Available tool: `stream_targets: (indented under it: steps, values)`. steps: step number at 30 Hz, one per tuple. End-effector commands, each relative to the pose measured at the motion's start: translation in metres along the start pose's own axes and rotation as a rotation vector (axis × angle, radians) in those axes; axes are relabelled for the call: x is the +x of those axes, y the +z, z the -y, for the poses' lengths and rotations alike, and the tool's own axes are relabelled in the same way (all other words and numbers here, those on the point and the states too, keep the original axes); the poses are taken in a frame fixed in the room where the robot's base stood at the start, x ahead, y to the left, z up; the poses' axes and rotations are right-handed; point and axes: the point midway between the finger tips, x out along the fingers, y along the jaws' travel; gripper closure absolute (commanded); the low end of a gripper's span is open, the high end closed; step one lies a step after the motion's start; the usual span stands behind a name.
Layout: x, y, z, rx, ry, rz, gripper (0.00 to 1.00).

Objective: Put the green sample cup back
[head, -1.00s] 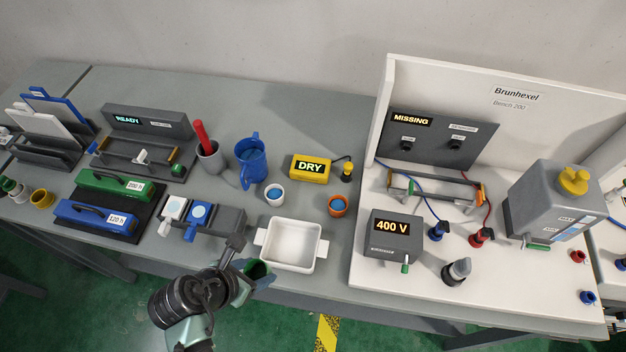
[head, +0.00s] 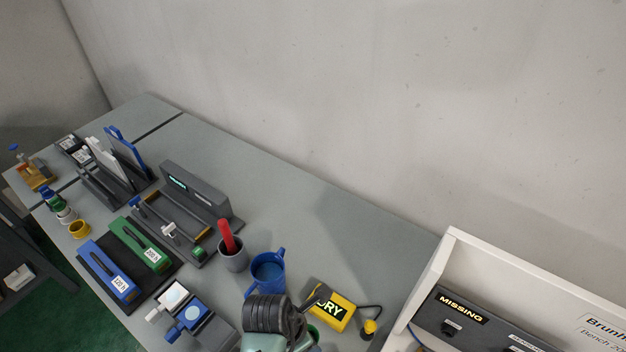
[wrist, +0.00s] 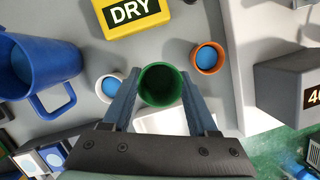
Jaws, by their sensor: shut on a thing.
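The green sample cup (wrist: 160,85) is upright between the fingers of my gripper (wrist: 154,80), which is shut on it. Its inside looks dark green, with no blue liquid visible. In the wrist view it is between a white cup (wrist: 110,87) and an orange cup (wrist: 207,57), both holding blue liquid. Whether it is above the bench or touching it, I cannot tell. In the head view only a sliver of the green cup (head: 314,334) shows; my arm hides most of it and the fingers.
The yellow DRY box (wrist: 131,14) lies just beyond the cups. A blue jug (wrist: 45,75) stands to the left. A white tray (wrist: 160,121) is partly hidden beneath the gripper. A grey 400 V box (wrist: 287,88) stands at right.

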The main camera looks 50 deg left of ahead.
Motion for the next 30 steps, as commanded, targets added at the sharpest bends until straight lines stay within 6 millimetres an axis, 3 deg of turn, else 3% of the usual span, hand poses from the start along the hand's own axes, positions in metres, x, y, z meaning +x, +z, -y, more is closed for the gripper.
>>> stream_targets:
  steps: [15,29,30]
  values:
    - [0.059,-0.016,-0.001,0.0,0.0,0.001,0.96]
    - [0.068,-0.018,-0.001,0.001,0.002,0.003,0.96]
    - [0.069,-0.019,-0.001,0.001,0.002,0.003,0.39]
